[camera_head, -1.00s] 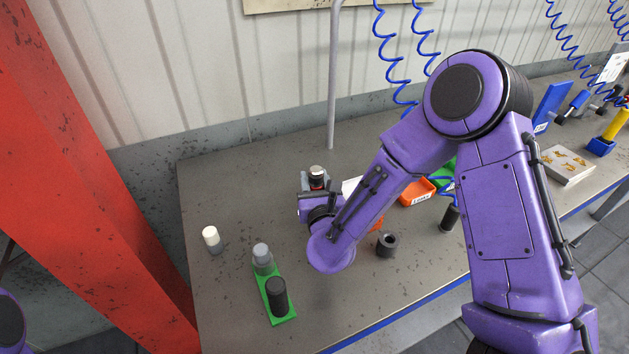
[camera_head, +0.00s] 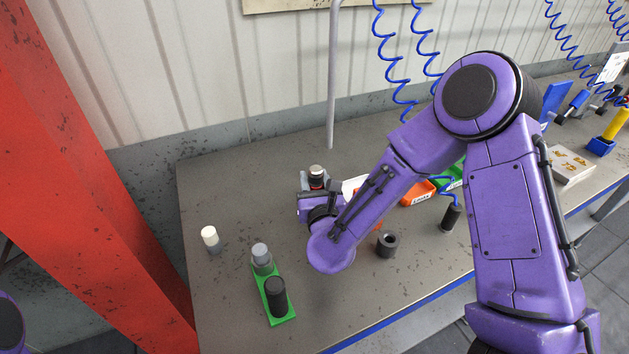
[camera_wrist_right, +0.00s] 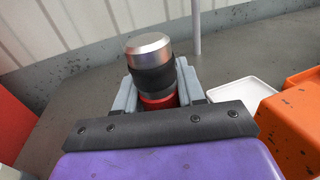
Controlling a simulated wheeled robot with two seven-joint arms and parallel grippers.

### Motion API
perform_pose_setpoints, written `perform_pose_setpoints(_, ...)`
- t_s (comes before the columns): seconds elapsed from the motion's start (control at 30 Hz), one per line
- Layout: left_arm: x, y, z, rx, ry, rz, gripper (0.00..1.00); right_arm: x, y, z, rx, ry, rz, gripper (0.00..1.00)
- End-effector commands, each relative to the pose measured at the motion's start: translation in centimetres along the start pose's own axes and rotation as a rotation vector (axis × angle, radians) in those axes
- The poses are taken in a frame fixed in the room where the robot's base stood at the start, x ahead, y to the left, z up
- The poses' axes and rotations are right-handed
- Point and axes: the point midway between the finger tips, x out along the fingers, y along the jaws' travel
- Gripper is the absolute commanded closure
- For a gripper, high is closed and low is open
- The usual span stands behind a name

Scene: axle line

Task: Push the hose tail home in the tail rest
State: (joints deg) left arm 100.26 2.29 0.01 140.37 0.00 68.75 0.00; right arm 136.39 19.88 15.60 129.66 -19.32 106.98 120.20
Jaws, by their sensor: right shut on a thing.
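A short upright cylinder with a silver cap, a black band and a red lower part (camera_wrist_right: 150,65) stands between my right gripper's grey fingers in the right wrist view; I take it for the hose tail. In the head view its silver top (camera_head: 316,171) shows just beyond my wrist. My right gripper (camera_head: 313,184) is shut on it, low at the bench; its fingers flank the red part in the wrist view (camera_wrist_right: 157,88). The cylinder's lower end is hidden by the gripper, and I cannot make out the tail rest or how deep the tail sits. My left gripper is out of view.
A green plate (camera_head: 286,318) carries a grey and a black cylinder. A white-topped cylinder (camera_head: 210,237) stands left, and a black ring (camera_head: 386,244) lies right of my wrist. A white tray (camera_wrist_right: 246,95) and an orange bin (camera_wrist_right: 296,118) are close on the right. A pole stands behind.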

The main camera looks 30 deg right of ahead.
Motion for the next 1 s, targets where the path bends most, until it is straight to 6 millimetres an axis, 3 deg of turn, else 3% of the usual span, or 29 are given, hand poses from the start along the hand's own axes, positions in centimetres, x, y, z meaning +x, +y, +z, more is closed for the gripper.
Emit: perform_pose_setpoints(1.0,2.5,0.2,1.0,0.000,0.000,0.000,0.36,0.0,0.0,-2.7,0.001,0.000,0.000,1.00)
